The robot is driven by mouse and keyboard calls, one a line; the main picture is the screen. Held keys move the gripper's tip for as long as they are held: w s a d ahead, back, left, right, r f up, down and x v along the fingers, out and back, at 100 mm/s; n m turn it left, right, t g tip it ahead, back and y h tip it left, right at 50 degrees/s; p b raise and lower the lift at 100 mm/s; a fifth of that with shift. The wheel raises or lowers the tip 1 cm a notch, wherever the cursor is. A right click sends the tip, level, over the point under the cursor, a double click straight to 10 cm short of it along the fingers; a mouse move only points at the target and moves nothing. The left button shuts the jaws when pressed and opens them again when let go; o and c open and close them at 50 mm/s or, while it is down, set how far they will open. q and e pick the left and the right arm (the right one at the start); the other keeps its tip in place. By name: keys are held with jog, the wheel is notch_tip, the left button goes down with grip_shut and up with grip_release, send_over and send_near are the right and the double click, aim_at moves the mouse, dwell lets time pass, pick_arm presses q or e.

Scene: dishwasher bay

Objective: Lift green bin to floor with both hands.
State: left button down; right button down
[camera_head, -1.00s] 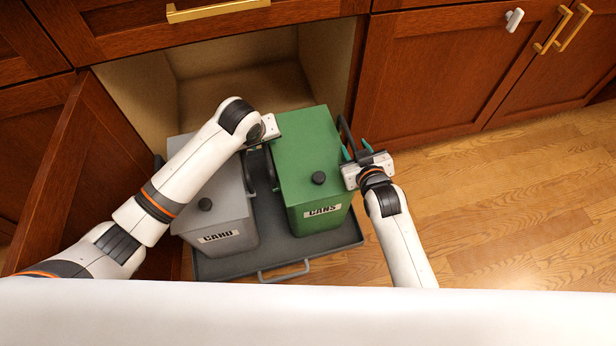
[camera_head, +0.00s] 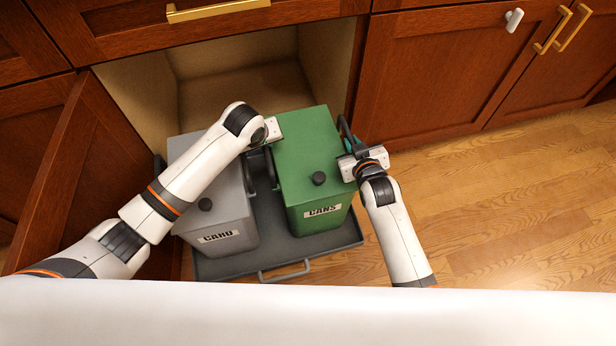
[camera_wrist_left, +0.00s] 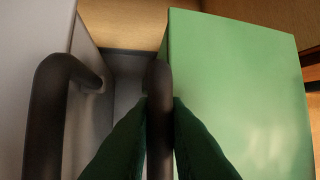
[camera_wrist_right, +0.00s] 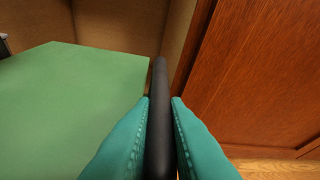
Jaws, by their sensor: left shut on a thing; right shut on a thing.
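The green bin (camera_head: 305,160), labelled CANS, stands upright on a dark pull-out tray (camera_head: 318,243) in front of the open cabinet. My left gripper (camera_wrist_left: 160,120) is shut on the bin's dark left handle (camera_wrist_left: 159,82), between the green and grey bins; the arm and wrist hide its fingers in the head view. My right gripper (camera_wrist_right: 160,125) is shut on the bin's dark right handle (camera_wrist_right: 158,80), which also shows in the head view (camera_head: 346,130). The bin's green side also shows in the left wrist view (camera_wrist_left: 235,90) and the right wrist view (camera_wrist_right: 70,110).
A grey bin (camera_head: 228,215) stands on the tray close to the left of the green one, its handle (camera_wrist_left: 45,110) near my left fingers. An open cabinet door (camera_head: 95,170) is at the left. Closed cabinets (camera_head: 450,70) are behind right. The wooden floor (camera_head: 500,200) at the right is clear.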

pick_arm(q)
jog(key=shift+r, duration=0.1)
pick_arm(e)
jog(key=shift+r, duration=0.2)
